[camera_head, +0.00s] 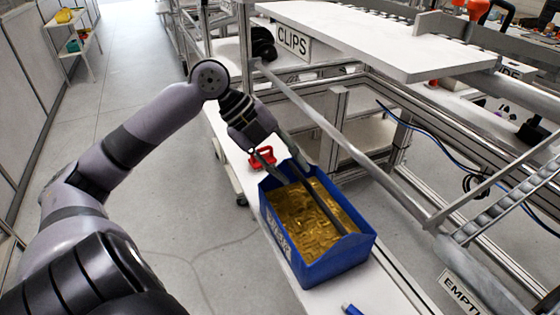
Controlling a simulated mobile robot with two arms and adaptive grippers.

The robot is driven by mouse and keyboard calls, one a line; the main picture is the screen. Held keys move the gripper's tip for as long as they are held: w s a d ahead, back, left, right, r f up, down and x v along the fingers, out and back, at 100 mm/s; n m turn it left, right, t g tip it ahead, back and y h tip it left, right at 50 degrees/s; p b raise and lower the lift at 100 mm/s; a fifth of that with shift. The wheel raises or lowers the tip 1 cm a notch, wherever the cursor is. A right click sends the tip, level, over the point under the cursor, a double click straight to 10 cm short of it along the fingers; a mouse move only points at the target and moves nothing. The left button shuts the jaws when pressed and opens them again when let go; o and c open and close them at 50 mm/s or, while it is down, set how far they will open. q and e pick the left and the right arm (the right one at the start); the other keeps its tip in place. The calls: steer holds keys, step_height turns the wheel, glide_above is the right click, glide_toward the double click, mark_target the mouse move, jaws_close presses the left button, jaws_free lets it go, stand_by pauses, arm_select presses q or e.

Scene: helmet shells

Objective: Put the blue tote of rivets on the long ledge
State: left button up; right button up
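The blue tote (330,262) holds many small gold-brown rivets (305,215) and has a white label on its left side. It stands on or just over a long, narrow white ledge (385,290); I cannot tell whether its base touches. A dark bar runs across the tote's opening. My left gripper (298,176) reaches down to the tote's far end, its fingers spread apart near the far rim. Contact with the rim is unclear. My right gripper is out of view.
A red object (262,157) lies beyond the tote and a small blue object (351,309) in front. A white shelf (390,38) with a CLIPS sign and metal rails stand to the right. A blue cable (432,137) hangs there. Grey floor is clear at left.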

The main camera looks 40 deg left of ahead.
arm_select(q)
steer(key=shift+v, duration=1.6)
